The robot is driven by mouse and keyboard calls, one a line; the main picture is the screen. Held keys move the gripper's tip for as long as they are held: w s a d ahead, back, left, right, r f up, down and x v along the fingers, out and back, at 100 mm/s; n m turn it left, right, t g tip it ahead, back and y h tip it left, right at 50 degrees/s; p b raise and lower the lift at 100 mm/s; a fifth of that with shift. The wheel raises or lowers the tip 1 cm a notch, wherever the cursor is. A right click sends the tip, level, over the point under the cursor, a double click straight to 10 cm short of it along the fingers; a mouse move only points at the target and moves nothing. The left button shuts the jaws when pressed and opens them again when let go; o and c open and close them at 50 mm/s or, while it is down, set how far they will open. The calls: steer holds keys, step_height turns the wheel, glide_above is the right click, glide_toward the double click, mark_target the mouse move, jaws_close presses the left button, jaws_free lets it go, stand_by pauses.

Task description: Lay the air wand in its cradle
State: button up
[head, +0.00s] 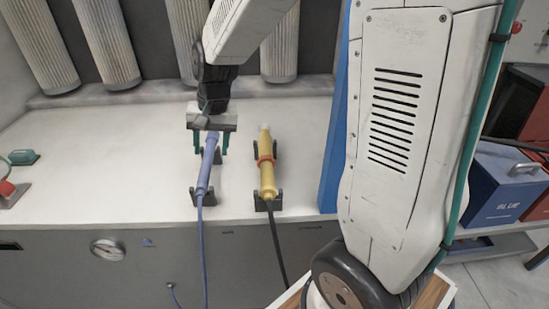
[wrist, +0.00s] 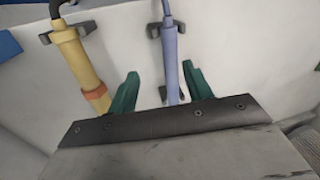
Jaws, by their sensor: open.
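A slim blue-violet wand (head: 208,165) with a blue hose lies lengthwise on the bench in a dark two-bracket cradle (head: 195,197). It also shows in the wrist view (wrist: 172,62), with its hose end between the prongs of one bracket (wrist: 154,30). My gripper (head: 211,148) is over the wand's far end. In the wrist view my gripper's green fingers (wrist: 160,84) stand open, one on each side of the wand, with gaps visible. The wand's far tip is hidden behind the gripper body.
A yellow wand (head: 267,175) with an orange band and black cable lies in a similar cradle (head: 276,202) just right. Ribbed hoods (head: 107,45) hang along the back. A blue upright panel (head: 335,130) bounds the right side.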

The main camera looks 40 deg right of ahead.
steer(key=s+d+r+n+h, duration=0.1)
steer(key=s+r+n, duration=0.2)
steer(key=s, duration=0.9)
steer(key=s+r+n, duration=0.3)
steer(key=s+r, duration=0.4)
steer(key=s, duration=0.6)
steer(key=shift+d+h, duration=0.4)
steer(key=shift+r, duration=0.1)
